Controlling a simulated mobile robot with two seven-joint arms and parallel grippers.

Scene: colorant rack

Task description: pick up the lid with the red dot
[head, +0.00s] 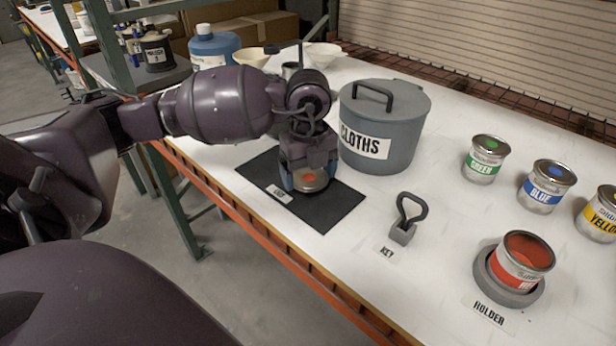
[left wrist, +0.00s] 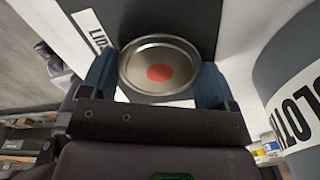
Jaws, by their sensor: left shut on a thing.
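The lid with the red dot (head: 312,179) is a round metal lid at the black mat (head: 335,206) in the head view. It also shows in the left wrist view (left wrist: 160,66), dot facing the camera. My left gripper (head: 309,180) points down over the mat and is shut on the lid, with one blue-grey finger on each side of its rim. I cannot tell whether the lid touches the mat. My right gripper is not in view.
A grey CLOTHS pot (head: 406,128) stands close beside my left gripper. A key tool (head: 404,232) lies right of the mat. An open red can (head: 524,262) sits in the holder (head: 484,277). Green (head: 486,160), blue (head: 546,187) and yellow (head: 599,212) cans stand at the right.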

